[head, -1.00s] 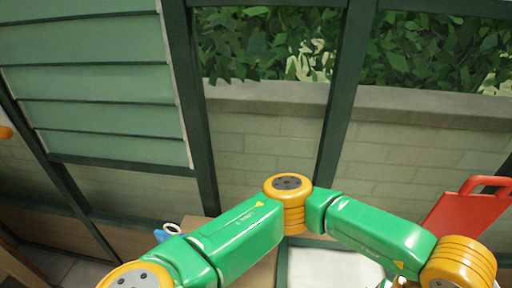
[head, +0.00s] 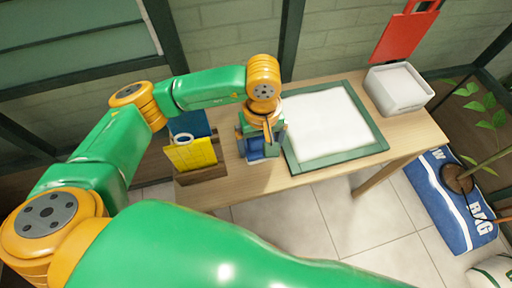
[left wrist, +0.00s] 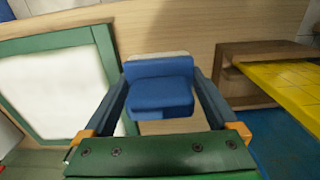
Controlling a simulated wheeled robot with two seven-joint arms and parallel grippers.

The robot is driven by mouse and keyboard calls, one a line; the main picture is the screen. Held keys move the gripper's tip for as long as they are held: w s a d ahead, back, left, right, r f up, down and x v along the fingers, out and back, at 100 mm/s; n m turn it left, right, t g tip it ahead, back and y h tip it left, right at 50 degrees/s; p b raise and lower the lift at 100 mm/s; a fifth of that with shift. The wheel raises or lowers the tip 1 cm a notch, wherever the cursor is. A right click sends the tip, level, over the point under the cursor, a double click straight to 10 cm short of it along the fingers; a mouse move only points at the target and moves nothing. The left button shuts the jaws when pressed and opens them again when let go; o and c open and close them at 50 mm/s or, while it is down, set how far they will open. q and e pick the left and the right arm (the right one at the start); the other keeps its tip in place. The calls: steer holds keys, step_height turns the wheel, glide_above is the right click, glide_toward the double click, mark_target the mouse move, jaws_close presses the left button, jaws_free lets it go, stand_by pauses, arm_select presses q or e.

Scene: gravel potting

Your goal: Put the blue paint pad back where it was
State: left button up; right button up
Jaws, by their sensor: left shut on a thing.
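My left gripper (head: 256,146) is shut on the blue paint pad (head: 254,149), over the wooden table just left of the green-framed white panel. In the left wrist view the blue pad (left wrist: 160,88) sits between the two fingers, with a pale strip along its far edge. Whether the pad touches the table is hard to tell. A brown wooden holder (head: 204,176) with a yellow pad (head: 192,154) and a blue piece (head: 188,124) stands left of the gripper; the holder (left wrist: 262,50) is at right in the wrist view. My right gripper is out of view.
The green-framed white panel (head: 370,148) lies on the table (head: 238,184). A white bin (head: 398,88) stands at the table's right end, with a red board (head: 404,34) behind. A blue bag (head: 450,205) and a plant are on the floor at right.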

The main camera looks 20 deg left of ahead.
mark_target(257, 152)
arm_select(q)
steer(key=f, duration=0.3)
steer(key=a+f, duration=0.1)
steer(key=shift+w+f, duration=0.15)
steer(key=shift+w, duration=0.2)
steer(key=shift+f, duration=0.25)
steer(key=o, duration=0.9)
steer(key=shift+o, duration=0.2)
steer(key=shift+r, duration=0.1)
step_height(257, 152, up, 12)
steer(key=shift+s+r+p, duration=0.1)
steer(key=shift+p, duration=0.2)
